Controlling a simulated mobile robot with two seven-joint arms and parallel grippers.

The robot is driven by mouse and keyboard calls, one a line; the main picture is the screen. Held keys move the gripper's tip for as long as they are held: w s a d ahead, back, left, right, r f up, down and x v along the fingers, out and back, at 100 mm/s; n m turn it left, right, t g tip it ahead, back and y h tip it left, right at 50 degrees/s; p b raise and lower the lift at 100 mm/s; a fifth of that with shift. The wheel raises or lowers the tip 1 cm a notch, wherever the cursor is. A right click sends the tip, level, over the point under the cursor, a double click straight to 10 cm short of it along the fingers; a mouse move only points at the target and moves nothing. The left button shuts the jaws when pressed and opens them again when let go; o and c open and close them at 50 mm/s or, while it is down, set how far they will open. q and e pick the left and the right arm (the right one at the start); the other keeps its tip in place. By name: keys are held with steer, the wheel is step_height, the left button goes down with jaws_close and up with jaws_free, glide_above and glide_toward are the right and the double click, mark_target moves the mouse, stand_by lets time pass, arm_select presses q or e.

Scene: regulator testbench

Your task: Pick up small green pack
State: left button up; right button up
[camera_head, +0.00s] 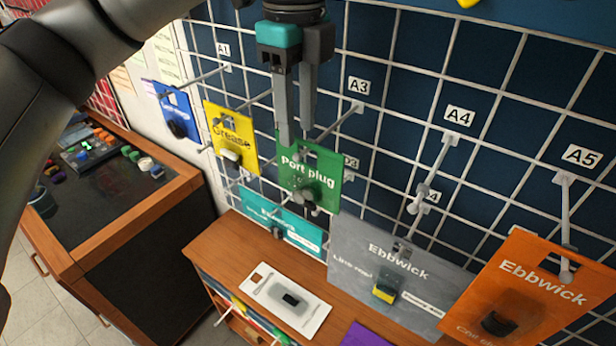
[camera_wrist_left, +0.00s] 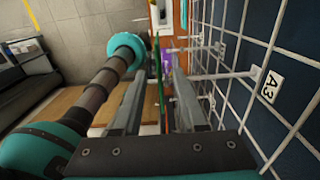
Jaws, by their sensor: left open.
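The small green pack (camera_head: 318,174), labelled "Port plug", hangs from a wire-grid hook below and left of the A3 label. My left gripper (camera_head: 297,136) comes down from above with its two fingers at the top edge of the green pack. The fingers are open. In the left wrist view the green pack (camera_wrist_left: 158,72) shows edge-on as a thin green strip between the fingers of the left gripper (camera_wrist_left: 160,84). Whether a finger touches it cannot be told. My right gripper is in neither view.
A yellow "Grease" pack (camera_head: 232,140) and a blue pack (camera_head: 176,112) hang to the left. A teal pack (camera_head: 280,222), a grey "Ebbwick" pack (camera_head: 375,262) and an orange one (camera_head: 530,280) hang lower. A white pack (camera_head: 262,282) lies on the wooden shelf (camera_head: 225,240). Bare hooks stick out near A4.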

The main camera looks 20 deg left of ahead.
mark_target(295, 151)
arm_select(q)
steer(key=f+p, duration=0.1)
steer(key=f, duration=0.4)
steer(key=shift+a+f+p, duration=0.2)
steer(key=shift+p, duration=0.1)
steer(key=shift+f, duration=0.2)
jaws_close()
stand_by(1.0)
